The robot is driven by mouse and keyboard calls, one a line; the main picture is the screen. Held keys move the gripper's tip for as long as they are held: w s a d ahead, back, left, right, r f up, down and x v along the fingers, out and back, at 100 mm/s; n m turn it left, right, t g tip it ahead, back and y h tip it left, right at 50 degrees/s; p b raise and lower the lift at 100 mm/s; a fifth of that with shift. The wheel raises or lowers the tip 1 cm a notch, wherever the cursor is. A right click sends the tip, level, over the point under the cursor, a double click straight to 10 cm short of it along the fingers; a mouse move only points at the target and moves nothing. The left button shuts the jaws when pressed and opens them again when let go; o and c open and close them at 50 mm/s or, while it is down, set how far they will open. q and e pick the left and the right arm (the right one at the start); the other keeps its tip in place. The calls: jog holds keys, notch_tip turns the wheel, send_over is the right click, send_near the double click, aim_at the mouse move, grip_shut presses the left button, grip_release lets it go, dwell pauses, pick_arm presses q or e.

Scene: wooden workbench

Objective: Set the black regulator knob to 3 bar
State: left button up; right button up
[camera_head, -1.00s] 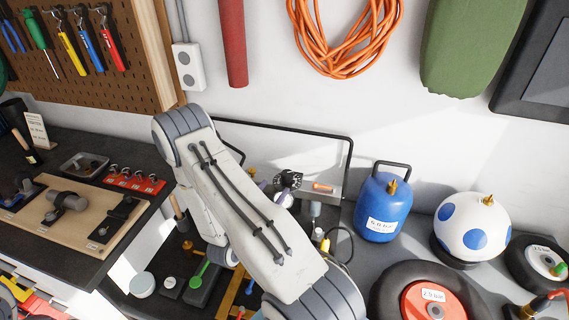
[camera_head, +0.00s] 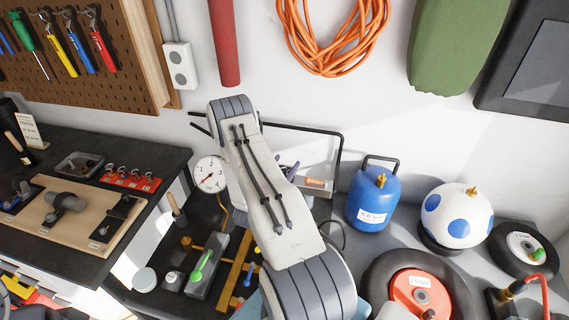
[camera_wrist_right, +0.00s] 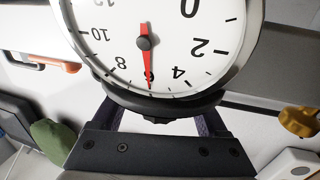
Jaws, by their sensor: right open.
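My right gripper (camera_wrist_right: 160,118) is open in the right wrist view, its dark fingers reaching up beneath a large white pressure gauge (camera_wrist_right: 190,65). The gauge's red needle lies over the 6. A black, ridged part (camera_wrist_right: 157,119) shows between the fingers under the gauge rim; I cannot tell whether it is the regulator knob. In the head view my right arm hides the regulator area, and only a purple bit of the right gripper shows beside it. A white gauge (camera_head: 209,174) stands left of the arm. My left gripper is out of view.
A blue tank (camera_head: 373,203), a white ball-shaped tank with blue spots (camera_head: 456,216) and a red-hubbed wheel (camera_head: 415,290) stand to the right. A board with parts (camera_head: 85,207) lies on the left bench.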

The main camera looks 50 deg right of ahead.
grip_shut()
jog(key=shift+t, duration=0.3)
jog(key=n+t, duration=0.1)
jog(key=n+t+y+b, duration=0.1)
jog(key=t+b, duration=0.1)
jog(key=shift+w+a+f+n+t+y, duration=0.1)
jog(key=shift+w+f+n+t+y, duration=0.05)
jog(key=shift+w+n+t+y, duration=0.2)
jog(key=n+t+y+b, duration=0.1)
jog(key=n+t+y, duration=0.1)
jog(key=n+t, duration=0.1)
jog(key=shift+w+a+y+b, duration=0.15)
jog(key=shift+y+b, duration=0.1)
jog(key=shift+b, duration=0.15)
jog(key=n+t+y+b, duration=0.2)
jog(key=y, duration=0.1)
jog(key=a+n+t+y+b, duration=0.1)
jog(key=n+t+y, duration=0.1)
jog(key=shift+w, duration=0.35)
jog(key=shift+w+a+n+t+y+b, duration=0.15)
jog(key=shift+n+t+y+b, duration=0.3)
jog(key=shift+y, duration=0.3)
jog(key=shift+w+a+n+t+y+b, duration=0.1)
jog(key=shift+a+n+t+y+b, duration=0.1)
jog(key=shift+n+y+b, duration=0.4)
jog(key=shift+y, duration=0.25)
